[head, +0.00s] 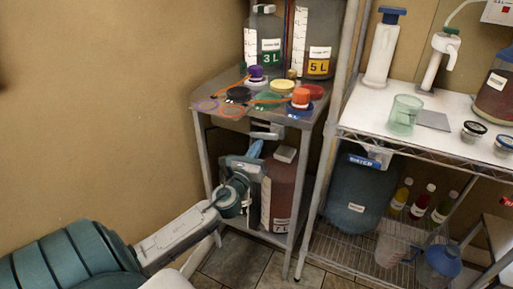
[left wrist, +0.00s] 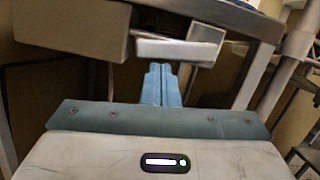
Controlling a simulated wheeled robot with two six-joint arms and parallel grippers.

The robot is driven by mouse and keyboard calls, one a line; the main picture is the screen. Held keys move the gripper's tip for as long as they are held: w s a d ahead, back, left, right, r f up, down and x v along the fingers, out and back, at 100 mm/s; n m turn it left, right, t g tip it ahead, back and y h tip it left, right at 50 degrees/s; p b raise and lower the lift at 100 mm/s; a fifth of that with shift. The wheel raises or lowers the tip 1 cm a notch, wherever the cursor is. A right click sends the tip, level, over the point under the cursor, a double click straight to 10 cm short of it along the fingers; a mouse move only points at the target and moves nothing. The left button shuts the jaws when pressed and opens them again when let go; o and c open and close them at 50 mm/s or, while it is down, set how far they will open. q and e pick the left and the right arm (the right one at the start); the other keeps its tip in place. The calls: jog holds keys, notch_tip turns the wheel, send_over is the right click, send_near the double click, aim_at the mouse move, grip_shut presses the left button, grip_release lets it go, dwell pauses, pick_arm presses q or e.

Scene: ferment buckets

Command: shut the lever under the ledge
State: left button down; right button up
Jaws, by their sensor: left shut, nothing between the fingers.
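A pale lever-like bar (head: 266,134) sits under the front edge of the small rack's top ledge (head: 225,108). In the left wrist view the bar (left wrist: 180,50) sticks out beside a tan box (left wrist: 70,28) mounted under the ledge. I cannot tell the lever's exact angle. My left gripper (head: 254,148) is just below the bar, its blue fingers pointing up. In the left wrist view the fingers (left wrist: 160,72) are shut together and empty, with tips close under the bar. Whether they touch it I cannot tell. My right gripper is in neither view.
The ledge carries coloured lids and bottles, with a 3 L jug (head: 267,45) and a 5 L jug (head: 318,40) behind. A dark red 7 L jug (head: 282,190) stands below, beside my gripper. A wire shelf (head: 350,254) with containers is at right.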

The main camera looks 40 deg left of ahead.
pick_arm(q)
jog(key=r+m+p, duration=0.1)
jog(key=m+h+p, duration=0.1)
jog(key=shift+a+r+m, duration=0.35)
jog(key=shift+m, duration=0.05)
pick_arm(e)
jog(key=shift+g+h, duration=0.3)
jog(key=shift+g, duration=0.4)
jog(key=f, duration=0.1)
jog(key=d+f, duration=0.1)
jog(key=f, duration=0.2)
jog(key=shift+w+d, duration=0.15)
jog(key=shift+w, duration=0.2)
pick_arm(q)
notch_tip(320, 180, down, 5)
jog(key=b, duration=0.5)
jog(key=v, duration=1)
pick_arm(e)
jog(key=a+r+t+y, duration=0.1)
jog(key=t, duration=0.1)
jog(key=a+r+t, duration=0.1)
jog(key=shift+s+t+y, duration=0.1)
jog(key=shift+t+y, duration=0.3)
